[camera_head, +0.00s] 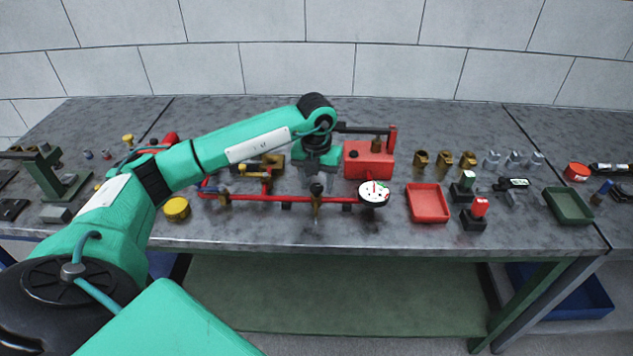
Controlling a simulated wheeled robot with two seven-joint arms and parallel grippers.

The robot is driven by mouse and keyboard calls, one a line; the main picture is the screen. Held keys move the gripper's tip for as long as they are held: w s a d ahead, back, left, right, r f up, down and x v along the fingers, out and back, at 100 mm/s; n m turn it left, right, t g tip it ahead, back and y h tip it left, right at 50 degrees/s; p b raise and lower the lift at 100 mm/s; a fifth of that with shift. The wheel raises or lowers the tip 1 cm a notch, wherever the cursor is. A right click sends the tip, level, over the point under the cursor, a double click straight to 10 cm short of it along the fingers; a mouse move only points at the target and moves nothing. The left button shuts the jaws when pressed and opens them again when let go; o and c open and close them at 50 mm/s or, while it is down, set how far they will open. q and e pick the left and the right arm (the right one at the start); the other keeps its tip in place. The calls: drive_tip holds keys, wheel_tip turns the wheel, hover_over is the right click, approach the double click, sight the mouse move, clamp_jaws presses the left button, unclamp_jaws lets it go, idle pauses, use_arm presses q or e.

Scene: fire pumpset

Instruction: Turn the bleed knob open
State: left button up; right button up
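My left arm reaches in from the left, and its gripper (317,177) points down over the red pipe assembly (270,198) on the grey bench. A small dark knob (316,188) on a brass valve stem stands on the pipe right below the gripper; it looks like the bleed knob. I cannot tell whether the fingers touch it, as they are small and dark here. A white round gauge (373,194) sits at the pipe's right end. My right gripper is not in view.
A red box with a lever (368,162) stands behind the gauge. A red tray (428,204), several brass fittings (443,161) and a green tray (568,206) lie to the right. A yellow cap (177,209) and a green vise-like stand (58,180) are at left.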

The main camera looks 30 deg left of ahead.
sight(317, 186)
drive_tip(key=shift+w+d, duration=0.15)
use_arm(q)
drive_tip(key=shift+r, duration=0.35)
wheel_tip(317, 186, up, 5)
drive_tip(key=shift+f+b, duration=0.1)
drive_tip(key=shift+b, duration=0.45)
wheel_tip(317, 186, up, 8)
drive_tip(key=shift+b, duration=0.4)
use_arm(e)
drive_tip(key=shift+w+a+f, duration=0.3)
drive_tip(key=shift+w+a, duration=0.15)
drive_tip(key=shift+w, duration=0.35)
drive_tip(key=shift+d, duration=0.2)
